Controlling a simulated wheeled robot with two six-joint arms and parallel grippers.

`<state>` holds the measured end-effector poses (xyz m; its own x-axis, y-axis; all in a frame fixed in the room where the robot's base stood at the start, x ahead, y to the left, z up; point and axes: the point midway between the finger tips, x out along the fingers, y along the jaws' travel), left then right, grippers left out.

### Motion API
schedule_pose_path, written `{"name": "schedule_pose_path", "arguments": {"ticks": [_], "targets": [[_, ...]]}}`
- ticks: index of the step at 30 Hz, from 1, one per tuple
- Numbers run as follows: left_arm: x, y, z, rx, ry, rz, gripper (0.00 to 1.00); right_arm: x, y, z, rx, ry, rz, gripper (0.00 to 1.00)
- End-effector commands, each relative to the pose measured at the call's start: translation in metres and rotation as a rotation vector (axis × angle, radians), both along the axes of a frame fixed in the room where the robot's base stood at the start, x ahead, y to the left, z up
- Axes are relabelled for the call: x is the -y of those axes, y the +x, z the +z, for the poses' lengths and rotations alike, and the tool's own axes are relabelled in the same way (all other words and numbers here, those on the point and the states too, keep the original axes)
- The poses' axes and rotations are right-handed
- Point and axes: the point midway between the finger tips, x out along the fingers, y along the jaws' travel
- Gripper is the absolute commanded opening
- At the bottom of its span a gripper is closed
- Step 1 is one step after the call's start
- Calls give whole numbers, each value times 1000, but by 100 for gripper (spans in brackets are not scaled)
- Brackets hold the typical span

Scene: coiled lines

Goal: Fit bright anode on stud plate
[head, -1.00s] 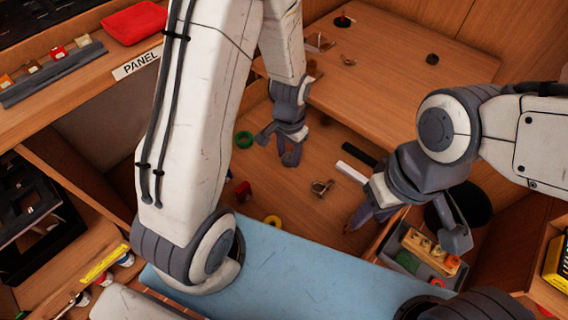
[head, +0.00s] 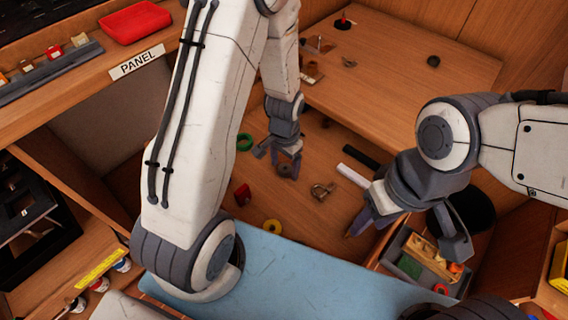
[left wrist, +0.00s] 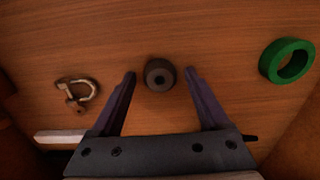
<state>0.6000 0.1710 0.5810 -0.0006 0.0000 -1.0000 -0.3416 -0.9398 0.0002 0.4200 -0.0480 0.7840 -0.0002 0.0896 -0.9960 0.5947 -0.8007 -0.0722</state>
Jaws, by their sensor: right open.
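A dark grey round piece with a hole in its middle (left wrist: 160,74) lies on the wooden surface in the left wrist view; I cannot tell whether it is the bright anode. My left gripper (left wrist: 160,73) is open, with one finger on each side of it and gaps showing. In the head view my left gripper (head: 286,166) is low over the wooden surface in the middle. My right gripper (head: 412,228) is open and empty at the right, by a grey bin. I cannot make out the stud plate for certain; small metal fittings (head: 311,72) lie on the raised table.
A green ring (left wrist: 287,61) and a metal shackle (left wrist: 77,92) lie either side of my left gripper. The grey bin (head: 393,247) holds assorted parts.

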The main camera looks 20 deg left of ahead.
Motion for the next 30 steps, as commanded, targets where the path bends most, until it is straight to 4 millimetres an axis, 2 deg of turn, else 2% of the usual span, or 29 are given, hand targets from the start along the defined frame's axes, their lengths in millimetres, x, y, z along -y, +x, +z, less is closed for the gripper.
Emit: {"name": "schedule_pose_path", "arguments": {"ticks": [8, 11, 14, 24, 30], "targets": [[0, 0, 1, 0, 0, 0, 78, 0, 0, 1, 0, 0, 0, 45], [0, 0, 8, 2, -1, 0, 78, 0, 0, 4, 0, 0, 0, 45], [0, 1, 23, 4, 0, 0, 78, 0, 0, 10, 0, 0, 0, 45], [0, 1, 96, 4, 0, 0, 78, 0, 0, 34, 0, 0, 0, 45], [0, 0, 119, 1, 0, 0, 78, 0, 0, 40, 0, 0, 0, 45]]}}
